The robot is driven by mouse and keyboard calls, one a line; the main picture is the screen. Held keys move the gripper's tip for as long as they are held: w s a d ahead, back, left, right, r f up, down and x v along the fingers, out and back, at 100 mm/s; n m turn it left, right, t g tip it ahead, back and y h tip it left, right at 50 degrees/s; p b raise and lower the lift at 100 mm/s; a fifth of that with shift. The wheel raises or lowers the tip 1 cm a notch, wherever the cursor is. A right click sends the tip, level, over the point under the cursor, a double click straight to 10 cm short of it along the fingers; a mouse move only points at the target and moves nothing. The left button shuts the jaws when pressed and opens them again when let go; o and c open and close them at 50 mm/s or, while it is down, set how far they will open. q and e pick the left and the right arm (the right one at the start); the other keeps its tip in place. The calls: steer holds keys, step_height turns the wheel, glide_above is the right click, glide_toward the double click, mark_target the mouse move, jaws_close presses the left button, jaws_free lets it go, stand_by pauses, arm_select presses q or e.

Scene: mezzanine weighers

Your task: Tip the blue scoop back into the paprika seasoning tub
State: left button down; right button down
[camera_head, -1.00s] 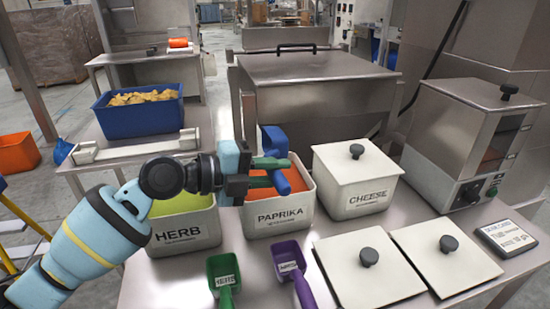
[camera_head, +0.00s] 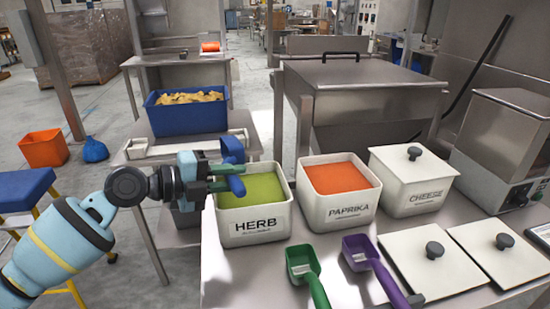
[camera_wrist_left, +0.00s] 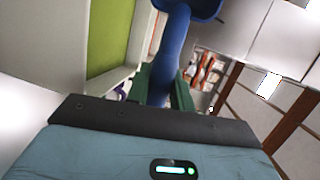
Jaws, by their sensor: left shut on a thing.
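My left gripper (camera_head: 226,178) is shut on the handle of the blue scoop (camera_head: 232,150). The scoop's bowl is above the green fingers and its handle end pokes out below them. In the left wrist view the blue handle (camera_wrist_left: 170,50) runs up from between the fingers (camera_wrist_left: 160,93); the bowl is cut off at the top edge, so its contents are hidden. In the head view the gripper is at the left rim of the herb tub (camera_head: 255,225), which holds green seasoning. The paprika tub (camera_head: 347,213), open with orange-red seasoning, stands to the right, apart from the scoop. My right gripper is not in view.
The lidded cheese tub (camera_head: 412,185) stands right of the paprika tub. A green scoop (camera_head: 303,265), a purple scoop (camera_head: 362,255) and two lids (camera_head: 430,270) lie in front. A blue crate of chips (camera_head: 187,118) is behind left. A blue stool (camera_head: 25,188) stands at left.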

arm_select(q)
steer(key=a+f+n+t+y, duration=0.2)
steer(key=a, duration=0.9)
steer(key=s+f+m+g+h, duration=0.2)
steer(key=s, duration=1.9)
steer(key=shift+n+t+y, duration=0.4)
steer(key=d, duration=0.4)
steer(key=shift+s+r, duration=0.35)
steer(key=shift+r, duration=0.05)
steer(key=shift+d, duration=0.1)
